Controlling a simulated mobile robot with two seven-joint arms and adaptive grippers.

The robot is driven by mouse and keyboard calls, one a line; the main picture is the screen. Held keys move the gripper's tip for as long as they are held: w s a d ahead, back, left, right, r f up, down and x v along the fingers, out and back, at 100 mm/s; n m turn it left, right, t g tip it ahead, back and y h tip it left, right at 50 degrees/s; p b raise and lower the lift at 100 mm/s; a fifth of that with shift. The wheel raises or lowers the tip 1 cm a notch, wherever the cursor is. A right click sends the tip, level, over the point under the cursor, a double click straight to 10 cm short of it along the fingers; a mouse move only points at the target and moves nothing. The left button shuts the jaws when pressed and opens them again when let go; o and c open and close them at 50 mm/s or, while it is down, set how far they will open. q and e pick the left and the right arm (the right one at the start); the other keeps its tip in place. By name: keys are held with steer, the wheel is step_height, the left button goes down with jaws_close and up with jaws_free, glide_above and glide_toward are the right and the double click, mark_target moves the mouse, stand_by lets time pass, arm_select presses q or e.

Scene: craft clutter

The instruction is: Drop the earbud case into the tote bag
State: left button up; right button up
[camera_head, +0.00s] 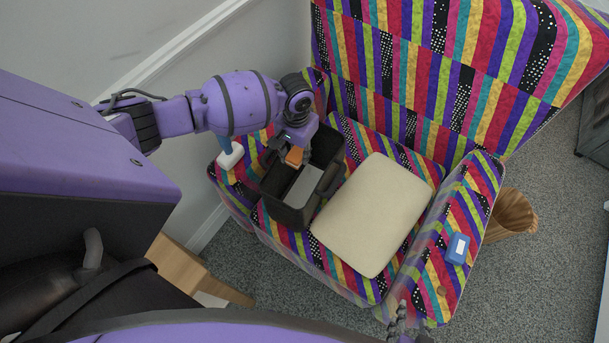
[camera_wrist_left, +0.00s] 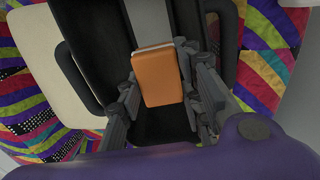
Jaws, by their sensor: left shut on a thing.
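My left gripper (camera_head: 295,157) is shut on a small orange case (camera_head: 294,156), which I take to be the earbud case. In the left wrist view the orange case (camera_wrist_left: 162,78) sits between both fingers, with a pale edge at its top. The black tote bag (camera_head: 286,214) stands open on the striped armchair seat, and its handle shows in the left wrist view (camera_wrist_left: 82,78). The gripper and case are over the bag's opening, toward its back. The case's exact height there is unclear. Part of what seems my right gripper (camera_head: 398,318) shows at the bottom edge; its jaws are unclear.
A cream cushion (camera_head: 372,215) lies right beside the bag. A blue box with a white label (camera_head: 457,249) rests on the right armrest (camera_head: 470,205). A white-and-blue item (camera_head: 230,155) stands on the left armrest. A pale flat thing (camera_head: 305,187) shows inside the bag.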

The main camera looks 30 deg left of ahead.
arm_select(q)
steer(key=shift+w, duration=0.15)
steer(key=o, duration=1.2)
steer(key=shift+o, duration=0.2)
step_height(320, 180, up, 12)
arm_select(e)
steer(key=shift+s+d, duration=0.1)
steer(key=shift+d, duration=0.15)
